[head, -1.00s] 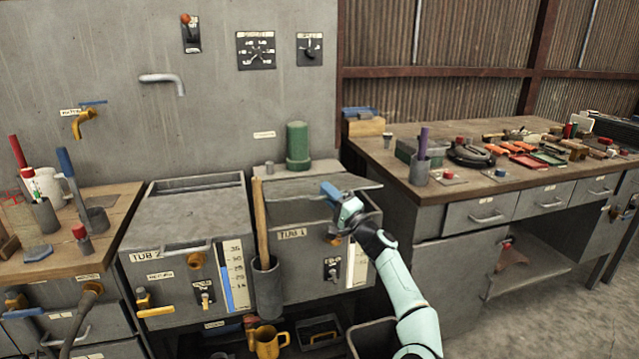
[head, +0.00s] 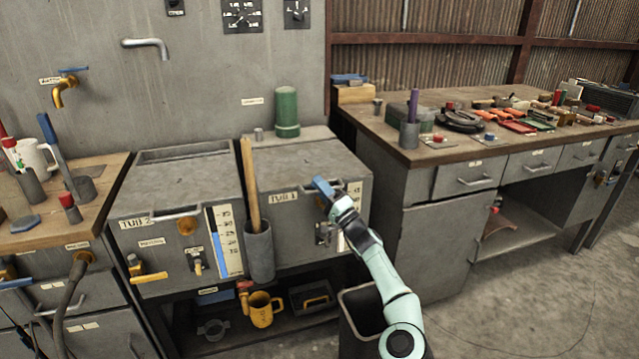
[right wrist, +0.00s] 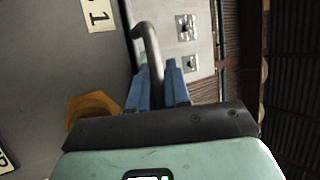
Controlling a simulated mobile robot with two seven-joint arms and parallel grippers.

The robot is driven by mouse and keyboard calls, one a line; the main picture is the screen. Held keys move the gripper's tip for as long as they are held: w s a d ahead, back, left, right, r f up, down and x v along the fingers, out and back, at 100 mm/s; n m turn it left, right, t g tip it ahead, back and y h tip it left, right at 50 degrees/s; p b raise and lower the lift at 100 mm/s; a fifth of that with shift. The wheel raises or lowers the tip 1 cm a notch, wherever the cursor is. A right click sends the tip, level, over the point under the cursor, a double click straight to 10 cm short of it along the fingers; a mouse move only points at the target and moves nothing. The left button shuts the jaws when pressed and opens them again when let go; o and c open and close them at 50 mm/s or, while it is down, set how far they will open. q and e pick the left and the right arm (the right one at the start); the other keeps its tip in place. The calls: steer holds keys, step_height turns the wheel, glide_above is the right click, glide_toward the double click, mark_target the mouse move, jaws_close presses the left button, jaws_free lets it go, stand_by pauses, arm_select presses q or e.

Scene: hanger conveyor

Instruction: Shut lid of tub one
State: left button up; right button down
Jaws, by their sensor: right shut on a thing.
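Tub one (head: 283,221) is a grey metal box with a "TUB 1" label on its front. Its grey lid (head: 298,163) lies flat over the top, level with the tub, with no gap that I can see. My right gripper (head: 324,187) is at the lid's front edge, its blue fingers shut on the lid's handle. In the right wrist view the grey curved handle (right wrist: 149,45) runs down between the blue fingers (right wrist: 162,88). The handle is mostly hidden in the head view. My left gripper is not in view.
Tub two (head: 165,235) stands to the left, its lid down. A wooden-handled tool (head: 249,180) stands in a grey holder (head: 259,255) in front between the tubs. A green cylinder (head: 287,112) stands behind tub one. A dark bin (head: 350,330) is below my right arm.

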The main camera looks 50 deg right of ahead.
steer(key=shift+a+f, duration=0.1)
steer(key=shift+f, duration=0.4)
